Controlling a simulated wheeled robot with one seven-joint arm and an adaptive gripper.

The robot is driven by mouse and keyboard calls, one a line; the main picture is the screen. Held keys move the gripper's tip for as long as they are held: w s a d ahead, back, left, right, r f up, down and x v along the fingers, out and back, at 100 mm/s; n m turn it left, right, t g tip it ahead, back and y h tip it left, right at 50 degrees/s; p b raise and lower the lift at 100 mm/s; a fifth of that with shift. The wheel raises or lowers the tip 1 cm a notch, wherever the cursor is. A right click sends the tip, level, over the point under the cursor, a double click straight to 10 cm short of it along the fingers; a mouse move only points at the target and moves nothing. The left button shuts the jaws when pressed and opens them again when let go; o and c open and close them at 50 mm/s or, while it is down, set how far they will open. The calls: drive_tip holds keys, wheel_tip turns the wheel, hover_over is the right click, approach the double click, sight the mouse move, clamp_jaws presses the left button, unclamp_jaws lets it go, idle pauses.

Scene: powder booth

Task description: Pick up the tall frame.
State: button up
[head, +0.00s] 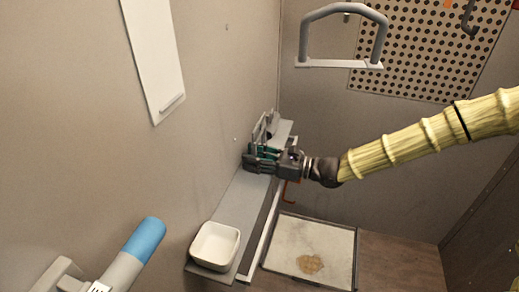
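A narrow grey upright piece (262,130), which looks like the tall frame, stands at the far end of the wall shelf. Its lower part is hidden behind my gripper. My gripper (255,158) reaches in from the right over the shelf, its dark fingers with green parts pointing left toward the wall. The fingers overlap the frame's lower part in the picture. I cannot tell whether they touch it, or whether they are open or shut.
A white square bowl (214,262) sits at the near end of the grey shelf (240,204). A framed mat with a brown stain (328,240) lies on the floor. A grey arched bar (380,35) and perforated panel (430,50) are at the back.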

sight(254, 146)
clamp_jaws()
drive_tip(key=shift+r, duration=0.1)
drive_tip(key=shift+r, duration=0.65)
wheel_tip(254, 146, up, 2)
drive_tip(key=shift+s+r+b, duration=0.1)
drive_tip(key=shift+b, duration=0.55)
drive_tip(key=s+a+b, duration=0.1)
drive_tip(key=s, duration=0.4)
drive_tip(key=s+a+r, duration=0.1)
drive_tip(key=s+a, duration=0.1)
drive_tip(key=s, duration=0.3)
drive_tip(key=s+a+b, duration=0.1)
drive_tip(key=s+a, duration=0.1)
drive_tip(key=s, duration=0.3)
drive_tip(key=shift+a+r+b, duration=0.1)
drive_tip(key=shift+r+b, duration=0.1)
drive_tip(key=shift+b, duration=0.1)
